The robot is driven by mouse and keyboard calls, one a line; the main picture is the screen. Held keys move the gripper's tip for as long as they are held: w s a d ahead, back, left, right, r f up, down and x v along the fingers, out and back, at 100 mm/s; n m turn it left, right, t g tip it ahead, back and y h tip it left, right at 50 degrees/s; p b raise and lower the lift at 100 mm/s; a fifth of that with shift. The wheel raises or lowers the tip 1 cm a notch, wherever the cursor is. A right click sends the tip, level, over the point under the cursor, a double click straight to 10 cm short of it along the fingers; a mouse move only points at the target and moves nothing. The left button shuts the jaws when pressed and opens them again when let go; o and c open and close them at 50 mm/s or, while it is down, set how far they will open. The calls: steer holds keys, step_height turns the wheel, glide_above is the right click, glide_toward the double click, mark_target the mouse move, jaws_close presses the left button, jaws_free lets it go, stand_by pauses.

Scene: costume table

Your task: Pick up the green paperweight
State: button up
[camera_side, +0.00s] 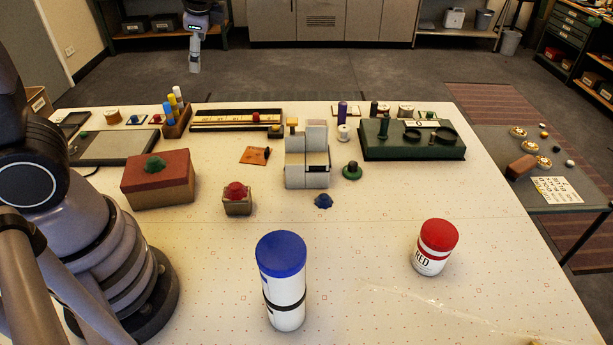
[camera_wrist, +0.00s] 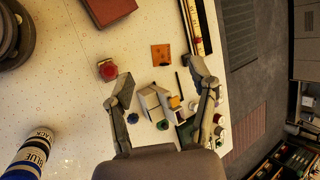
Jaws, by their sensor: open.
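A green faceted paperweight (camera_side: 154,163) sits on top of a brick-red box (camera_side: 158,185) at the left of the table in the side view. In the wrist view only part of that box (camera_wrist: 107,10) shows, at the top edge, and the paperweight is not visible. A smaller green piece with a dark knob (camera_side: 352,170) stands right of the grey device; it also shows in the wrist view (camera_wrist: 163,125). My gripper (camera_wrist: 159,70) is open and empty, its fingers spread high above the table. In the side view its end (camera_side: 195,66) hangs at the top, well apart from the paperweight.
A red faceted piece (camera_side: 237,189) sits on a small box, and a blue one (camera_side: 323,201) lies on the table. The grey device (camera_side: 307,165), blue-lidded jar (camera_side: 283,290) and red-lidded jar (camera_side: 434,250) stand around. The front right table is mostly clear.

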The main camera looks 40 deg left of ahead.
mark_target(353, 165)
steer(key=w+d+f+m+t+y, duration=0.2)
steer(key=w+d+f+m, duration=0.1)
steer(key=w+f+m, duration=0.3)
steer(key=w+d+f+m+t+y, duration=0.2)
steer(key=w+d+f+m, duration=0.3)
steer(key=w, duration=0.3)
steer(key=w+d+f+m+t+h, duration=0.1)
steer(key=d+f+m+t, duration=0.1)
steer(key=f, duration=0.4)
steer(key=w+d+f+m+t+h, duration=0.2)
steer(key=d+f+m, duration=0.3)
steer(key=f, duration=0.2)
steer(key=w+d+f+m+t+h, duration=0.1)
steer(key=d+f+m+t, duration=0.1)
steer(key=d+f+m, duration=0.2)
step_height(353, 165, down, 2)
steer(key=shift+w+f+h, duration=0.15)
steer(key=shift+h, duration=0.25)
steer(key=x, duration=0.7)
steer(key=shift+w+f, duration=0.1)
steer(key=x, duration=0.6)
steer(key=shift+w+a, duration=0.15)
steer(key=shift+a, duration=0.15)
jaws_close()
